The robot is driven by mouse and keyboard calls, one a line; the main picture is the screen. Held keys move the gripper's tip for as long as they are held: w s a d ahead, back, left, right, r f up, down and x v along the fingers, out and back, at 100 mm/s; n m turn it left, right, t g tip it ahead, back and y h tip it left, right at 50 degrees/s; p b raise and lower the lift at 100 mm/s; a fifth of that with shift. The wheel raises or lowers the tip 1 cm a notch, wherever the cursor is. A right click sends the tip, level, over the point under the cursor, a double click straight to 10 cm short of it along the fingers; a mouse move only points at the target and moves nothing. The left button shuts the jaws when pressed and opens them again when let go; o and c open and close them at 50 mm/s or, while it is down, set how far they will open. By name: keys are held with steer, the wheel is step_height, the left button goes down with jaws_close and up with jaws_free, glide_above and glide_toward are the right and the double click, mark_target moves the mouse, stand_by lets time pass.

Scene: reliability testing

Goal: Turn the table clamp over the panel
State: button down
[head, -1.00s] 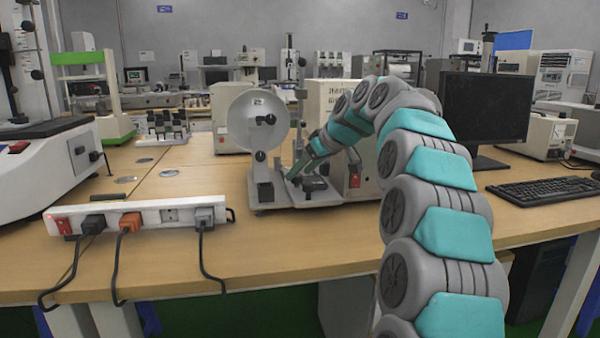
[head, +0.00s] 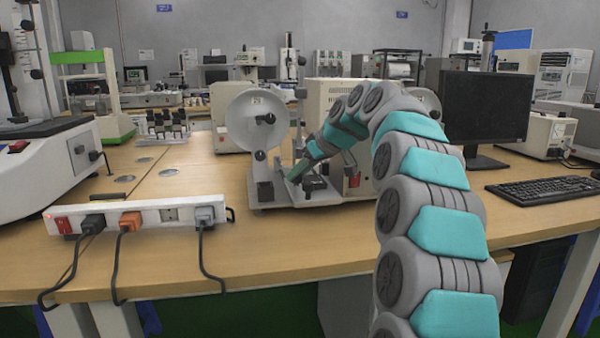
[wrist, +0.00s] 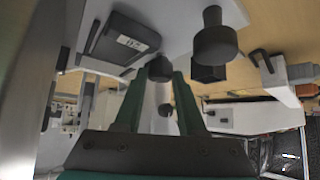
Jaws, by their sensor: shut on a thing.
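The test machine (head: 300,203) stands on the wooden table, with a round pale disc (head: 257,118) at its left. My gripper (head: 291,178) reaches down onto its base plate. In the wrist view, my gripper's green fingers (wrist: 160,76) close around a small black knob (wrist: 160,68), which I take to be part of the table clamp. A dark flat block with a white label (wrist: 125,42), perhaps the panel, lies left of the knob. The clamp's full shape and the contact are partly hidden by the fingers.
A larger black knob (wrist: 215,42) stands right of the fingers. A white power strip (head: 140,215) with cables lies at the table's front left. A monitor (head: 487,110) and keyboard (head: 545,190) are at the right. Bare table (head: 290,245) lies in front of the machine.

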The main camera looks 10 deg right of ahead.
steer(key=shift+m+h, duration=0.3)
steer(key=shift+m, duration=0.1)
steer(key=shift+s+a+m+t+h+p, duration=0.15)
steer(key=shift+m+t+h+p, duration=0.15)
steer(key=shift+m+t+h, duration=0.45)
steer(key=shift+r+m+h, duration=0.15)
steer(key=shift+m+h, duration=0.1)
steer(key=shift+m, duration=0.3)
steer(key=m+h+p, duration=0.2)
steer(key=m, duration=0.1)
steer(key=m+h, duration=0.2)
steer(key=shift+a+p, duration=0.3)
steer(key=shift+p, duration=0.1)
steer(key=m+h, duration=0.1)
steer(key=m+g+h, duration=0.1)
steer(key=m, duration=0.1)
steer(key=m+h+p, duration=0.1)
steer(key=m, duration=0.1)
steer(key=shift+w+a, duration=0.25)
steer(key=shift+a, duration=0.1)
steer(key=shift+w+a+f+m+g+h+p, duration=0.1)
steer(key=shift+m+g+h+p, duration=0.1)
steer(key=shift+m+g+h, duration=0.65)
steer(key=shift+w+a+f+m+g+h+p, duration=0.15)
steer(key=shift+m+g+h, duration=0.3)
steer(key=shift+m, duration=0.7)
steer(key=shift+s+d+m, duration=0.1)
steer(key=shift+s+m, duration=0.05)
steer(key=shift+m, duration=0.25)
